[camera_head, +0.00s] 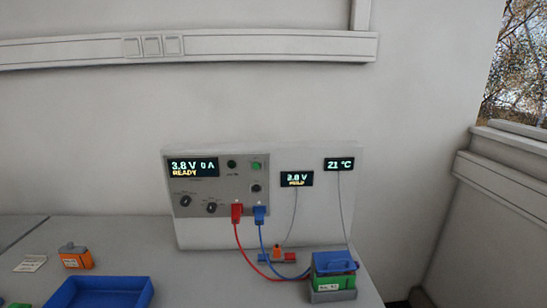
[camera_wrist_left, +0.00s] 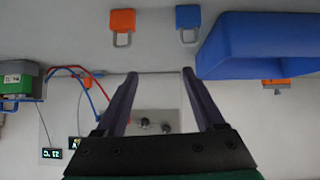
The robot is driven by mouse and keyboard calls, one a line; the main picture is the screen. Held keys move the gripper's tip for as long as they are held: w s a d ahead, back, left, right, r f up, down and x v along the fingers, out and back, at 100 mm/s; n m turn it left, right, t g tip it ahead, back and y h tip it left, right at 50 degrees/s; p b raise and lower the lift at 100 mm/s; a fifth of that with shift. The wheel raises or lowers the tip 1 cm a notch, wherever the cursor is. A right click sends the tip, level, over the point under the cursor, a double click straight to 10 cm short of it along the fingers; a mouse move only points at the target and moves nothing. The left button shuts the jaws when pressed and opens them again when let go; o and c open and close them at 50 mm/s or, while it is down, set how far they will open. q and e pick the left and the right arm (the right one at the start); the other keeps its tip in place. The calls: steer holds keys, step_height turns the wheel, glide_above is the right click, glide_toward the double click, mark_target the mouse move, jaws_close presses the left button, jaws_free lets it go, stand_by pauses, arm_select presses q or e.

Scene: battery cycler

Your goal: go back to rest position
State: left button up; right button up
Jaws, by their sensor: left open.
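My left gripper (camera_wrist_left: 160,73) shows in the left wrist view with its two dark fingers spread apart. Nothing is between the fingers; it is open and empty. Behind them is the grey front panel of the cycler, with dark knobs (camera_wrist_left: 145,124). No gripper shows in the head view, and my right gripper is in neither view. In the head view the cycler (camera_head: 222,208) reads 3.8 V, 0 A and READY. A red plug (camera_head: 237,212) and a blue plug (camera_head: 260,214) sit in its front.
A green battery (camera_head: 335,283) with a blue part on top stands at the right in a grey holder. A blue tray (camera_head: 62,296) and an orange-and-grey block (camera_head: 76,257) are at the left. An orange piece (camera_wrist_left: 122,20) and a blue piece (camera_wrist_left: 188,17), each with a grey loop, show in the wrist view.

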arm_select(q)
steer(key=s+d+f+m+g, duration=0.35)
steer(key=s+f+g, duration=0.35)
steer(key=s+f, duration=0.35)
steer(key=s+f+g+b, duration=0.1)
steer(key=s+f, duration=0.2)
steer(key=f, duration=2)
steer(key=s+a+f+g+b, duration=0.1)
steer(key=s+a+f, duration=0.1)
steer(key=s+f, duration=1.2)
steer(key=shift+s+a, duration=0.15)
steer(key=shift+s, duration=1.05)
